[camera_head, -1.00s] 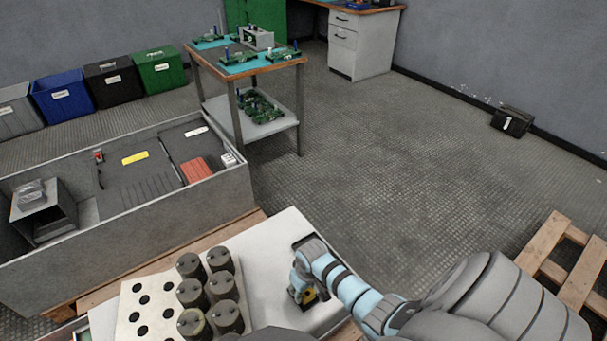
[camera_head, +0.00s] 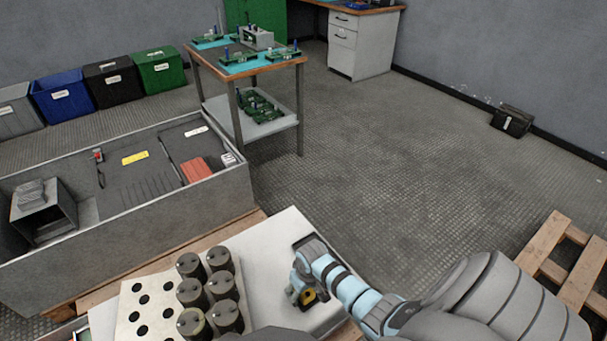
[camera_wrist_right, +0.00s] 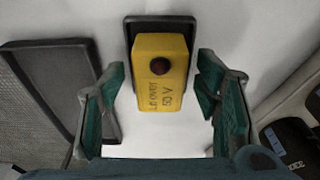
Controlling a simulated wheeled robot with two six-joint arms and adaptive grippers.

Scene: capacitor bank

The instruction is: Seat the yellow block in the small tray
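The yellow block (camera_wrist_right: 160,85), with a dark round spot on top and dark lettering, shows in the right wrist view. It lies over a small dark tray (camera_wrist_right: 160,21), whose far rim shows beyond it. I cannot tell whether the block is fully down in the tray. My right gripper (camera_wrist_right: 160,98) is open, one green finger on each side of the block, with a gap at both sides. My left gripper is not in view.
A larger dark tray (camera_wrist_right: 62,85) lies left of the block in the wrist view. Dark cylinders (camera_head: 222,288) stand on a white plate with holes (camera_head: 133,318), left of my right gripper. A grey open cabinet (camera_head: 240,190) lies beyond.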

